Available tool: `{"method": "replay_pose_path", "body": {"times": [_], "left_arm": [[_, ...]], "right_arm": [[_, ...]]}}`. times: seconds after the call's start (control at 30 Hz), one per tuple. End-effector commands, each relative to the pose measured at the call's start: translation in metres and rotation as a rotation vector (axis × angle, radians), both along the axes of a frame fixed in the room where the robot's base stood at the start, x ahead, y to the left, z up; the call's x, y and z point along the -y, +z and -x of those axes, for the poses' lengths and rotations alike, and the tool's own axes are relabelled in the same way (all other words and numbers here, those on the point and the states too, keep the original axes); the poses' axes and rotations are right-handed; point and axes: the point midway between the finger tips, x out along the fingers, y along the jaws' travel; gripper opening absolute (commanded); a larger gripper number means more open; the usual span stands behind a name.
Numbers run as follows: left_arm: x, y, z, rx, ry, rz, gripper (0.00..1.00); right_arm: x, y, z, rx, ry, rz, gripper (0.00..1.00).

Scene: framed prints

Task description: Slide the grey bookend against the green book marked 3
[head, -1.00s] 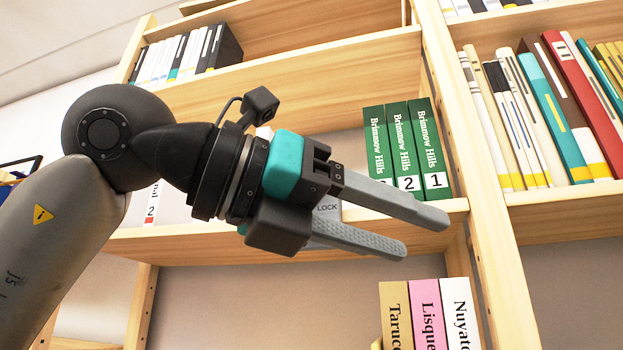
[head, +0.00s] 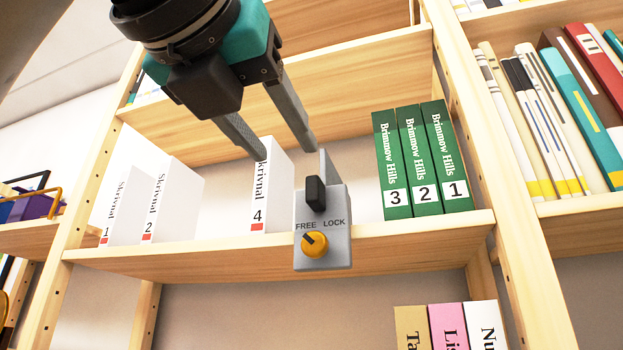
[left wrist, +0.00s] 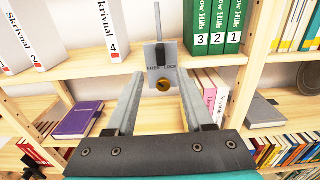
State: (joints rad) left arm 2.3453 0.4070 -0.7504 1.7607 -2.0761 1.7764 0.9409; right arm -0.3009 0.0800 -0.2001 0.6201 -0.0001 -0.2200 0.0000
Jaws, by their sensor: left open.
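The grey bookend (head: 338,225) stands on the middle shelf, its front plate hanging over the shelf edge. It has a black grip (head: 315,194) and a yellow knob (head: 314,245) whose dark mark points toward FREE. The green book marked 3 (head: 392,165) stands to its right, with a gap between them. My left gripper (head: 286,150) is open and empty, above and in front of the bookend, fingers pointing down. In the left wrist view the bookend (left wrist: 155,56) lies just beyond and between the fingertips (left wrist: 159,82). My right gripper is in neither view.
Green books 2 (head: 420,165) and 1 (head: 447,165) stand right of book 3, near the upright. White book 4 (head: 268,200) stands left of the bookend; white books 1 (head: 120,215) and 2 (head: 165,205) are farther left. More books stand on the shelf below.

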Motion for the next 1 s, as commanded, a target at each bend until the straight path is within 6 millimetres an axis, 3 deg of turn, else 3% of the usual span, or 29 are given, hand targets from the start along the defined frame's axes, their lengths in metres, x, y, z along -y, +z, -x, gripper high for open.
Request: {"method": "replay_pose_path", "body": {"times": [0.3, 0.5, 0.93, 1.0], "left_arm": [[0.022, 0.002, -0.066, -0.004, -0.002, -0.002, 0.53], [0.03, 0.001, -0.092, -0.003, -0.002, -0.002, 0.53], [0.034, 0.0, -0.101, -0.001, -0.003, -0.001, 0.53], [0.034, 0.0, -0.101, -0.001, -0.003, -0.001, 0.45]], "right_arm": [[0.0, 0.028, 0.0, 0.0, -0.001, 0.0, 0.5], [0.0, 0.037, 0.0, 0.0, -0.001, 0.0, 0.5], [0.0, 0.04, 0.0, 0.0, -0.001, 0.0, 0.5], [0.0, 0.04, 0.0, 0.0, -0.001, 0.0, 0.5]]}}
